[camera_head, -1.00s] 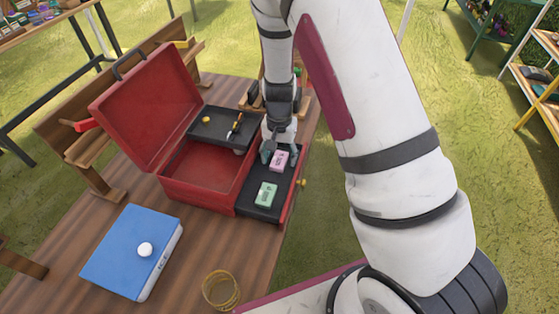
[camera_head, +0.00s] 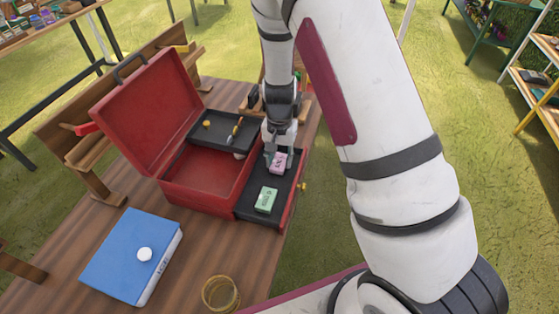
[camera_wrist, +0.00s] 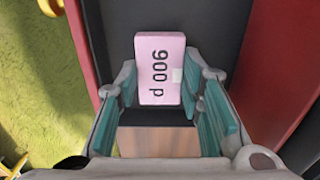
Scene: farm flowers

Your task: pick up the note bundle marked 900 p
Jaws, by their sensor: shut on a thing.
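The pink note bundle marked 900 p (camera_wrist: 160,68) lies between my gripper's fingers in the wrist view, with a pale band across one side. My gripper (camera_wrist: 165,95) has its teal pads on both sides of the bundle and is shut on it. In the head view the pink bundle (camera_head: 278,164) is at my gripper (camera_head: 276,158), over the far part of the black-lined drawer (camera_head: 258,218). I cannot tell whether it touches the drawer floor. A green note bundle (camera_head: 266,200) lies nearer in the same drawer.
The open red toolbox (camera_head: 205,198) stands left of the drawer, with a black tray (camera_head: 215,140) holding small items. A blue book (camera_head: 120,255) with a white knob lies on the wooden table (camera_head: 215,255). A tape roll (camera_head: 221,293) sits near the front.

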